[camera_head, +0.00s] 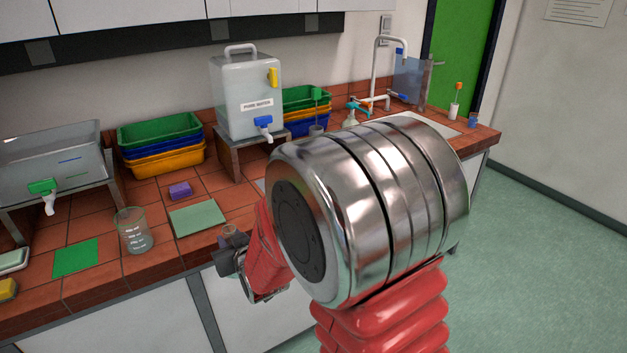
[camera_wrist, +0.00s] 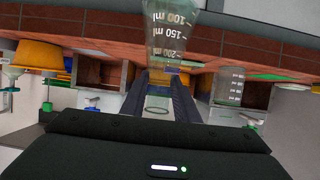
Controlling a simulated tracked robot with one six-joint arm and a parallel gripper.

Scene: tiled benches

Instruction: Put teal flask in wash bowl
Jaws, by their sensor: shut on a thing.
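My gripper (camera_head: 231,258) is in front of the bench's front edge in the head view, beside my large metal arm joint. In the wrist view my gripper (camera_wrist: 160,82) has its two dark fingers around the neck of a clear, faintly teal, graduated flask (camera_wrist: 172,30), which widens toward the top of that picture. In the head view only a small glassy top of the flask (camera_head: 229,231) shows above the gripper; the rest is hidden. No separate wash bowl can be made out; a pale sink (camera_head: 437,122) lies at the bench's right end, partly hidden behind my arm.
A glass beaker (camera_head: 135,232) stands near the bench's front edge, beside a pale green mat (camera_head: 198,218) and a green mat (camera_head: 76,257). A purple sponge (camera_head: 180,190), stacked trays (camera_head: 160,140) and a water container (camera_head: 247,95) stand behind. Free floor (camera_head: 530,240) is to the right.

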